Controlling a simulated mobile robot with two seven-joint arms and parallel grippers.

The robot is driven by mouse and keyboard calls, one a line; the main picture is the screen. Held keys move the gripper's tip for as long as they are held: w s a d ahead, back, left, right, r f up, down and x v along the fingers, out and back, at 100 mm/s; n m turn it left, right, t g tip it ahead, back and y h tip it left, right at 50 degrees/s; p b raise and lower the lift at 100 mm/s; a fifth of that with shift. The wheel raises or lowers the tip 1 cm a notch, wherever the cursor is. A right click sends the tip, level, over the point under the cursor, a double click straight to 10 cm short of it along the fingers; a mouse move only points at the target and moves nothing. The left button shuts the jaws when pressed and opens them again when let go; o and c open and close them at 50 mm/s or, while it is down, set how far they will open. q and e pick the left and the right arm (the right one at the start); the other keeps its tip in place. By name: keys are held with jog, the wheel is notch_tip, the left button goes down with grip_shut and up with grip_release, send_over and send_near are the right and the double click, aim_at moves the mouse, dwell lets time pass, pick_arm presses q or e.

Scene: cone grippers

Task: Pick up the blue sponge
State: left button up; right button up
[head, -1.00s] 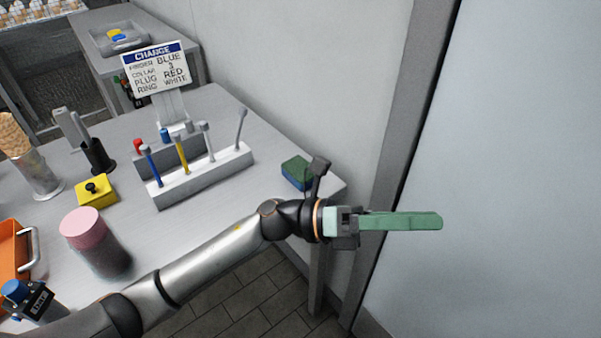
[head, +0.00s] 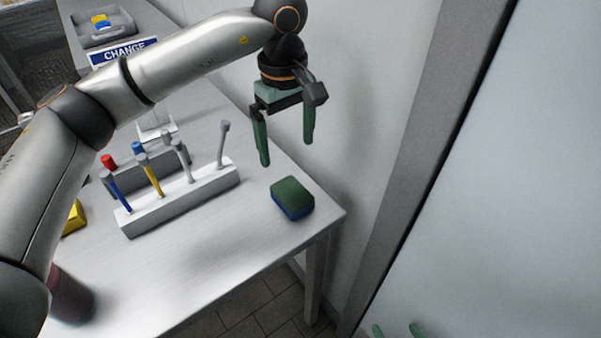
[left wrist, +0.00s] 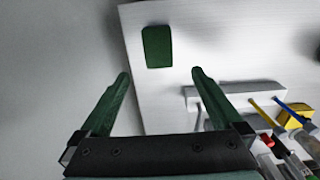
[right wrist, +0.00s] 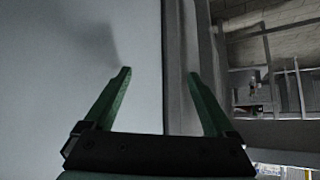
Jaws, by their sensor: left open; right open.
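The blue sponge (head: 293,198) has a green top layer and a blue lower layer. It lies flat near the right corner of the table in the head view. In the left wrist view its green top (left wrist: 157,47) shows ahead, between the lines of the fingers. My left gripper (head: 286,152) is open and empty, pointing down above the table, behind and above the sponge, apart from it. My right gripper (head: 396,330) shows only its fingertips at the bottom edge of the head view; in the right wrist view (right wrist: 160,72) it is open and empty.
A white rack (head: 182,200) with several coloured sticks stands left of the sponge. A sign (head: 122,52), partly hidden by my left arm, stands behind it. A wall is close behind the table's right end. A pink-topped jar (head: 70,298) is at lower left.

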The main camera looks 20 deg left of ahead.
pick_arm(q)
send_over(290, 190)
notch_tip(290, 190, down, 6)
jog(key=shift+a+f, duration=0.15)
jog(key=shift+f, duration=3)
jog(key=shift+c, duration=0.4)
jog(key=c, duration=1.2)
jog(key=shift+o, duration=0.2)
jog(key=shift+r, duration=0.1)
